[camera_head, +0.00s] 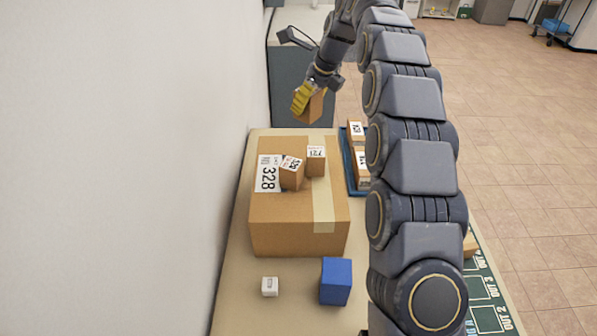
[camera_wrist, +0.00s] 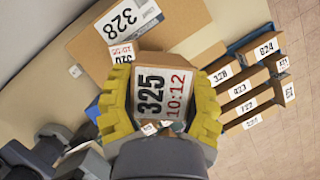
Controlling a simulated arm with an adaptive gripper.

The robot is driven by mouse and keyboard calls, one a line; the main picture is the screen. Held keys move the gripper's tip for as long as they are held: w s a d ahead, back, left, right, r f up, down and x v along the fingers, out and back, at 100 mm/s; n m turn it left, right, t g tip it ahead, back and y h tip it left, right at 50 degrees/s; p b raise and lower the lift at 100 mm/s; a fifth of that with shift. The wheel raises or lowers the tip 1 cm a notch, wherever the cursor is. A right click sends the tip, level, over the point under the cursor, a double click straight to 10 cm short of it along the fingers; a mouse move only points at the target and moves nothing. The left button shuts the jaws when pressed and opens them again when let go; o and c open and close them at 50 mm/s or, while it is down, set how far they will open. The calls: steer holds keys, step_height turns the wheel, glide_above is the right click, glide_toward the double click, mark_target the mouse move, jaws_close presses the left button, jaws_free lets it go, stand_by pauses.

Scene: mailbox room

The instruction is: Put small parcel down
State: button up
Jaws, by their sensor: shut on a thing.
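My gripper (camera_head: 302,98) is shut on a small brown parcel (camera_head: 312,106), held in the air above the far end of the table. In the wrist view the parcel (camera_wrist: 163,88) shows a white label reading 325 and 10:12, between the yellow fingers of my gripper (camera_wrist: 162,100). The space directly below the held parcel is partly hidden by it and the gripper.
A large box (camera_head: 280,222) labelled 328 stands on the table (camera_head: 236,290) with two small parcels (camera_head: 291,173) on top. A blue tray (camera_head: 349,178) of labelled parcels is to its right. A blue cube (camera_head: 336,281) and a small white box (camera_head: 270,286) sit in front.

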steer(key=w+a+m, duration=0.1)
steer(key=w+a, duration=0.1)
steer(key=a, duration=0.2)
glide_toward(288, 151)
steer(key=a+f, duration=0.1)
steer(key=s+f, duration=0.1)
steer(key=f, duration=0.1)
steer(key=s+a+f, duration=0.1)
steer(key=f, duration=0.1)
steer(key=shift+s+a+f, duration=0.1)
steer(key=shift+s+a, duration=0.05)
steer(key=shift+a, duration=0.15)
stand_by(0.3)
steer(key=shift+f, duration=0.15)
steer(key=o, duration=1.1)
